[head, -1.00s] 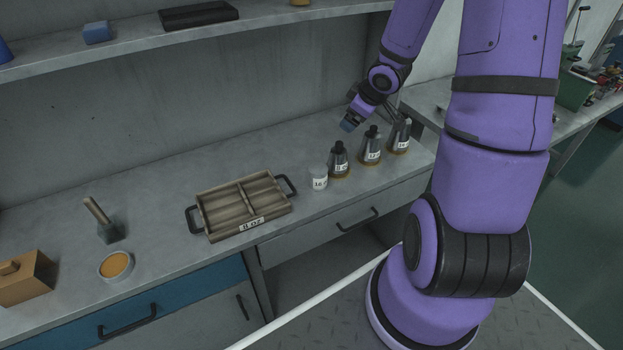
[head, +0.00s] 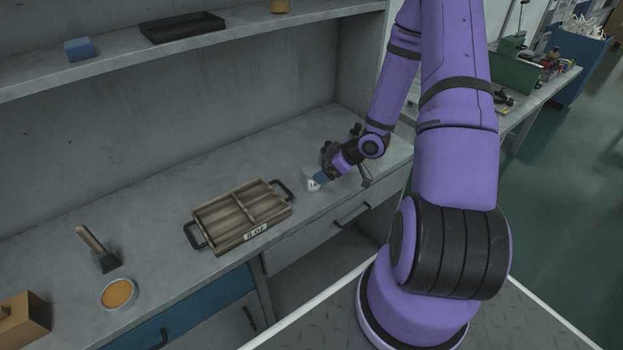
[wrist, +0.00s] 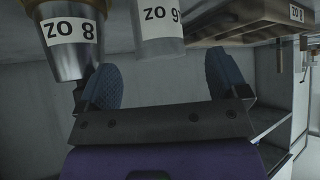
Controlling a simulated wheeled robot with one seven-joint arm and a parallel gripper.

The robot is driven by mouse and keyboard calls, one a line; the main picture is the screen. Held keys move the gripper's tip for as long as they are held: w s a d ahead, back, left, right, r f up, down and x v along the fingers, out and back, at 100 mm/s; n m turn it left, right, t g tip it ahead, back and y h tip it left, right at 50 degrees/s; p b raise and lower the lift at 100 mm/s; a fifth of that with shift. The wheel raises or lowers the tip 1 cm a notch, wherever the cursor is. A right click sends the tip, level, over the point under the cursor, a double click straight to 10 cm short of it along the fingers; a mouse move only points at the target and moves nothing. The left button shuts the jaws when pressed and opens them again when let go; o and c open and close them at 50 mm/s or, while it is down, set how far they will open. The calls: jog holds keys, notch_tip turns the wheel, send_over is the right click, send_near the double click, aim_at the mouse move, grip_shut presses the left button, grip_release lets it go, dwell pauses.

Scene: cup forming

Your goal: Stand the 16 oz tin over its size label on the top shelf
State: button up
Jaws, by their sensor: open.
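The 16 oz tin (head: 312,186) is a pale cylinder on the bench, right of the wooden tray, mostly covered by my gripper in the head view. In the wrist view the tin (wrist: 158,25) appears upside down, its white label partly cut by the frame edge. My gripper (wrist: 162,62) is open, with one blue finger toward each side of the tin; I cannot tell whether either touches it. In the head view my gripper (head: 320,179) is low over the bench. The upper shelf (head: 110,58) crosses the back; no size label is legible on it.
A metal cone-shaped vessel labelled 8 oz (wrist: 72,45) stands close beside the tin. The wooden tray (head: 213,243) lies left of it. A brush (head: 105,258) and a bowl (head: 118,294) are farther left. The shelf holds a blue block (head: 80,49) and a black tray (head: 182,27).

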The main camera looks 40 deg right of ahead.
aim_at(316, 170)
jog(key=shift+x, duration=3.1)
jog(key=shift+w+r, duration=0.1)
jog(key=shift+w, duration=0.05)
jog(key=c, duration=1.1)
jog(key=shift+c, duration=0.2)
jog(key=shift+r, duration=0.15)
